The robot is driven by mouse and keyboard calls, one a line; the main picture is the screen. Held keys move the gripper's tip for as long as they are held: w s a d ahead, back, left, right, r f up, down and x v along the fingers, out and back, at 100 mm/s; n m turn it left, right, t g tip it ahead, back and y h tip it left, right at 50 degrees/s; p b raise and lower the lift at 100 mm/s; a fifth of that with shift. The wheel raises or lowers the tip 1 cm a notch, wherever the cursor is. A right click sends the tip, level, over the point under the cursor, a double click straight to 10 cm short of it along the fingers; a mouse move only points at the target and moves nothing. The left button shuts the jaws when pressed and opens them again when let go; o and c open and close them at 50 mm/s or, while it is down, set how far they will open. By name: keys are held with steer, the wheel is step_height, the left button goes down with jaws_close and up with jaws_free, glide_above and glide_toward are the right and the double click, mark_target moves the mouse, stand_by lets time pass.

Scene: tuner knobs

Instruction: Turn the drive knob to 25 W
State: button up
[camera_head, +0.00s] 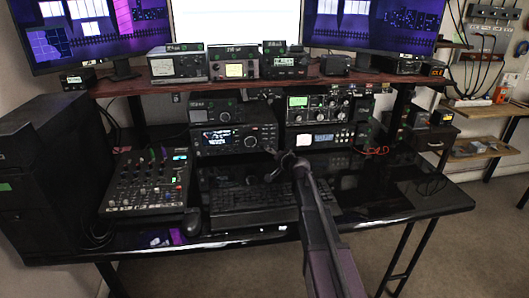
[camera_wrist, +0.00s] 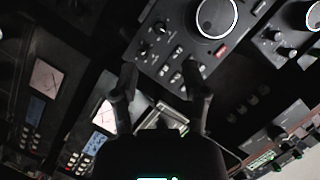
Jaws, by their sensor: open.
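My gripper (camera_head: 271,165) is open and empty in the head view, above the keyboard and in front of the radio equipment. In the wrist view, my gripper (camera_wrist: 160,66) has its two fingers spread. A dark radio panel (camera_wrist: 172,58) lies beyond them, with a large silver-ringed dial (camera_wrist: 215,18), small knobs (camera_wrist: 160,28) and several buttons. No knob is between the fingertips. In the head view, a tuner unit with a green screen and several knobs (camera_head: 318,106) stands behind and right of my gripper. The labels are too small to read, so I cannot tell which knob is the drive knob.
A radio with a lit display (camera_head: 234,139) stands left of another radio (camera_head: 318,138) under the shelf (camera_head: 240,83). A mixer (camera_head: 147,181) is at the left and a keyboard (camera_head: 255,200) below my gripper. The desk's right side (camera_head: 425,195) is mostly clear.

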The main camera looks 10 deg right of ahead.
mark_target(263, 149)
steer(key=b+x, duration=0.1)
steer(key=x, duration=0.7)
steer(key=shift+w+b, duration=0.25)
steer(key=shift+b, duration=0.15)
jaws_close()
